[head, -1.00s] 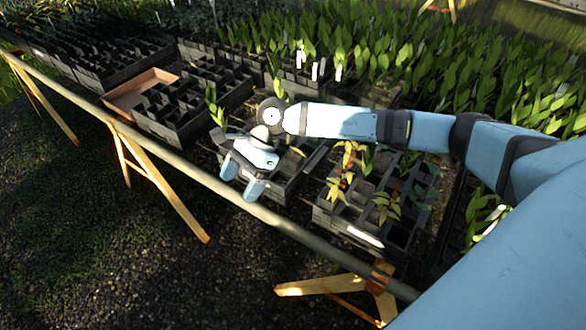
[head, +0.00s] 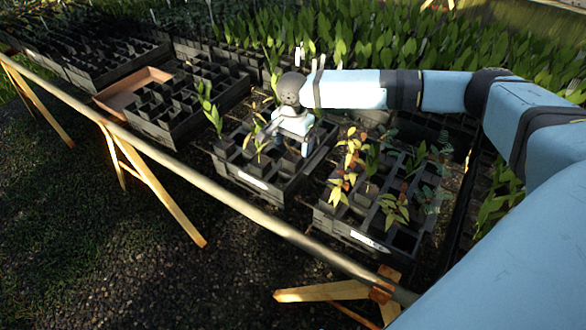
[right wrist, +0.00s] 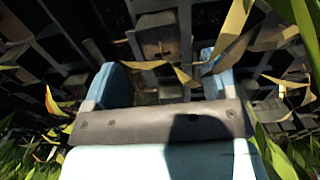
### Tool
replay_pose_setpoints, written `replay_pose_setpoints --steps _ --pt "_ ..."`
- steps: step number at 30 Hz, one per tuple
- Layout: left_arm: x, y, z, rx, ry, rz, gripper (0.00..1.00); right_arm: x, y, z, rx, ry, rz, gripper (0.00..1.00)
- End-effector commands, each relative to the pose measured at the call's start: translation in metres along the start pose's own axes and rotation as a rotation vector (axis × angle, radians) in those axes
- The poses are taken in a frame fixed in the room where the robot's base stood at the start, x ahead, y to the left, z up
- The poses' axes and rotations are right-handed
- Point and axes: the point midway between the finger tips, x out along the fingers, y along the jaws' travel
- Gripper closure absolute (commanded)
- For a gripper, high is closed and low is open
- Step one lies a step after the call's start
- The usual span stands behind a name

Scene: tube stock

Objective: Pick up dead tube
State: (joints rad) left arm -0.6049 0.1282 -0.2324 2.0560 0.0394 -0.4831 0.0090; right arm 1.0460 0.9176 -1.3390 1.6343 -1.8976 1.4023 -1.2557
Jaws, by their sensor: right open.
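My right gripper (head: 285,146) is open and pointing down over the middle black crate (head: 272,192). In the right wrist view its two blue fingers (right wrist: 164,82) are apart, with nothing held between them. Ahead of them is a dark square tube (right wrist: 158,36) with brown soil. Withered yellow-brown leaves (right wrist: 182,74) cross in front of the fingers; I cannot tell which tube they grow from. In the head view a thin yellowish plant (head: 259,141) stands beside the gripper, and the gripper and forearm hide part of the crate. My left gripper is not in view.
The right crate (head: 352,237) holds plants with yellow-orange leaves (head: 350,152) and green ones. An orange-brown tray (head: 118,97) lies at the left beside another crate of tubes (head: 160,128). Dense green plants (head: 400,45) fill the back. A rail (head: 215,190) runs along the bench front.

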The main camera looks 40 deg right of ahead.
Motion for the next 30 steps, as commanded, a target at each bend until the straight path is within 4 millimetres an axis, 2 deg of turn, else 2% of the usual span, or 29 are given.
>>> replay_pose_setpoints --steps 5,13,20,21,30 --pt "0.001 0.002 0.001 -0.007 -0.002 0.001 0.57 0.010 0.000 0.000 0.000 -0.001 0.001 0.18" --pt "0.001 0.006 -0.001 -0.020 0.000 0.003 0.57 0.049 0.000 0.000 0.000 -0.001 0.000 0.18" --pt "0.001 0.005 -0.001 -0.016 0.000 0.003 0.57 0.054 0.000 0.000 0.001 -0.001 -0.001 0.18" --pt "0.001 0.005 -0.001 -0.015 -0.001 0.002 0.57 0.054 0.000 0.000 0.001 -0.001 -0.001 0.20" --pt "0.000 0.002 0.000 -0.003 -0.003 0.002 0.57 0.054 0.000 0.000 0.001 -0.001 -0.001 0.89"
